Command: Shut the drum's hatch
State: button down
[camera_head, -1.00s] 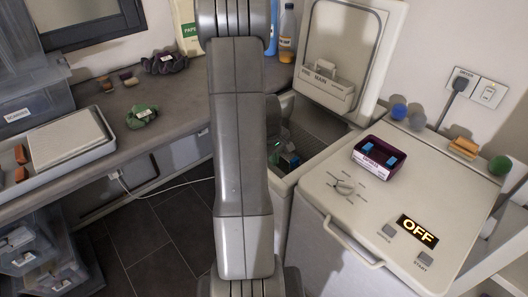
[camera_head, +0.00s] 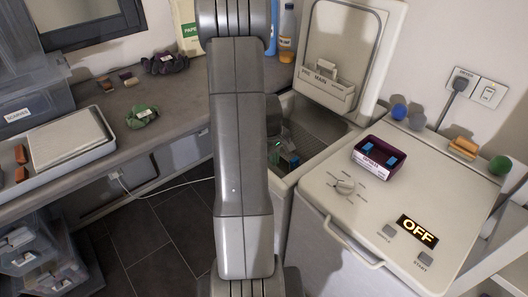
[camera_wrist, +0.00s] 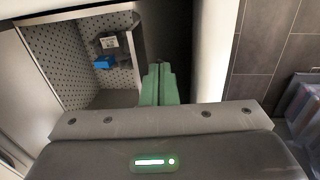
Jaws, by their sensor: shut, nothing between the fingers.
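The rear toploader's lid (camera_head: 345,40) stands raised, with a dispenser on its inner side. Below it the tub is open, showing a perforated grey metal surface (camera_head: 322,122). The wrist view shows the perforated drum interior (camera_wrist: 65,50), with a blue item (camera_wrist: 104,62) and a white labelled one in it. The drum is open here; I cannot clearly tell the hatch from the drum wall. My gripper's green fingers (camera_wrist: 157,85) are shut and empty, beside the drum opening, to the right in the wrist view. In the head view my arm hides most of the gripper.
The front toploader (camera_head: 330,205) has its lid down, with a purple tray (camera_head: 379,157), a knob and an OFF display on top. Several small balls and an orange item lie along its back. A counter (camera_head: 185,95) with bottles and cloths runs left.

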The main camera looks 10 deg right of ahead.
jog(key=shift+w+d, duration=0.35)
jog(key=shift+d, duration=0.2)
jog(key=shift+w+d, duration=0.1)
jog(key=d, duration=0.1)
jog(key=w+d+p, duration=0.1)
jog(key=w+d, duration=0.1)
jog(key=shift+r, duration=0.3)
jog(key=d, duration=0.1)
jog(key=w+d, duration=0.2)
jog(key=shift+f, duration=0.3)
dwell(0.4)
